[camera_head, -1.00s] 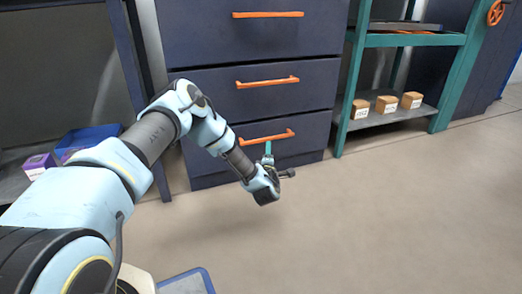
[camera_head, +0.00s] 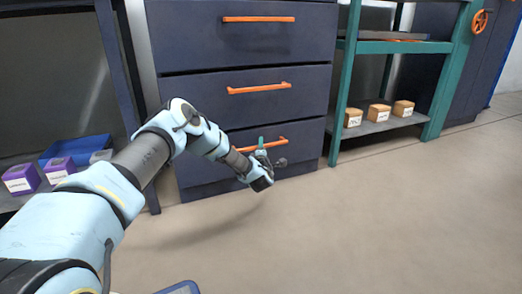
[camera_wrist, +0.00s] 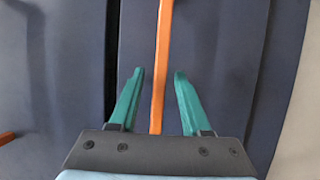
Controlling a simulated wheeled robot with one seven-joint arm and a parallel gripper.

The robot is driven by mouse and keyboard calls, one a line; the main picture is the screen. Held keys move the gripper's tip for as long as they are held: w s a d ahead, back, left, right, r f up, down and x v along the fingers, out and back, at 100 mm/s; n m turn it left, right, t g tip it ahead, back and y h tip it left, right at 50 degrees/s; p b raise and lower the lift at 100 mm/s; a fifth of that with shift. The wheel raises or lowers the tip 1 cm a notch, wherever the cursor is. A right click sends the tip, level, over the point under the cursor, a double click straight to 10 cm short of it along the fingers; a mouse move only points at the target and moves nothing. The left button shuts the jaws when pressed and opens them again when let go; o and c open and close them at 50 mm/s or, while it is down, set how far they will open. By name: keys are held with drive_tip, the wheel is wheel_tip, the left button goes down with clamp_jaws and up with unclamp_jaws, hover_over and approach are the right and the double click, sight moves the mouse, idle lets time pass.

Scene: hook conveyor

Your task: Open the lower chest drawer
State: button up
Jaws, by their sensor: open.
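The dark blue chest (camera_head: 240,52) has orange bar handles on stacked drawer fronts. The lower drawer (camera_head: 225,171) has its own orange handle (camera_head: 275,143), partly hidden by my gripper. The drawer looks shut in the head view. My gripper (camera_head: 262,146) is open at that handle, its teal fingers pointing to the drawer front. In the wrist view the orange handle (camera_wrist: 162,60) runs lengthwise between the two fingers of my gripper (camera_wrist: 159,75). Gaps show on both sides of the bar, with neither finger visibly touching it.
A teal-framed shelf (camera_head: 345,95) with labelled tan boxes (camera_head: 378,113) stands right of the chest. At left are purple boxes (camera_head: 60,168) and a blue tray (camera_head: 85,147) on a low shelf. The floor (camera_head: 360,220) in front is clear.

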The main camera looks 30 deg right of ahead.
clamp_jaws()
idle(0.3)
idle(1.1)
